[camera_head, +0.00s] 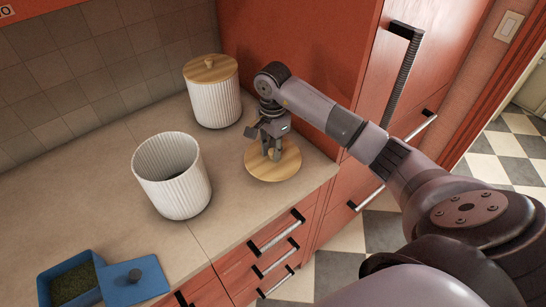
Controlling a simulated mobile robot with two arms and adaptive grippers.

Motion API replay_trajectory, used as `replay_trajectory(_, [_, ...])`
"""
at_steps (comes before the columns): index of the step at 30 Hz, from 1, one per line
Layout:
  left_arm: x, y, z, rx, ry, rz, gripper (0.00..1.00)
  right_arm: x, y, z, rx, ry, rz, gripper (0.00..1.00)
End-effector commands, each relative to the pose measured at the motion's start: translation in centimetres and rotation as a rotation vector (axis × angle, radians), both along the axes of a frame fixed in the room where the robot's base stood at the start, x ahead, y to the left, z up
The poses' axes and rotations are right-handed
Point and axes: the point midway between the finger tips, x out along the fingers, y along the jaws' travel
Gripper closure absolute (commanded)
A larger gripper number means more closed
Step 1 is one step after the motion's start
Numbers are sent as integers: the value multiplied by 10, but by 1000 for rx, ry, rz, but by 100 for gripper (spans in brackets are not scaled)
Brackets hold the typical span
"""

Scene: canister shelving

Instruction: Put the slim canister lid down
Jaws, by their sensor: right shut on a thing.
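A round wooden lid (285,168) is at the counter's right end, in or just above contact with the top; I cannot tell which. My right gripper (273,153) points down over it and is shut on its knob, which the fingers mostly hide. A white ribbed canister (172,180) stands open, without a lid, to the left of it. A second white ribbed canister (214,100) stands behind, with a wooden lid (209,68) on top. My left gripper is not in view.
A blue box (52,287) with green contents stands at the front left, with a blue lid (133,281) next to it. The counter (95,185) is bare around the open canister. A tall red cabinet (300,50) rises behind my right arm. Drawers are below the counter edge.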

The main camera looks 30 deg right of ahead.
Motion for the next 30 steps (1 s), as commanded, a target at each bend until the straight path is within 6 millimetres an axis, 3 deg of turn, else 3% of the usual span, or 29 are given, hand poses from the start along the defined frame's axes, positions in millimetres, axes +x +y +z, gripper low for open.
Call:
replay_trajectory(12, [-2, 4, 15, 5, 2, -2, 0, 0, 0, -46, 1, 1, -1, 100])
replay_trajectory(25, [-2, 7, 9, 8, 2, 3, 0, 0, 0, -55, -1, -2, 0, 100])
replay_trajectory(26, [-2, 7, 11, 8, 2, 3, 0, 0, 0, -53, -1, -1, 0, 78])
replay_trajectory(30, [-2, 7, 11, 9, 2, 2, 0, 0, 0, -53, -1, -1, 0, 68])
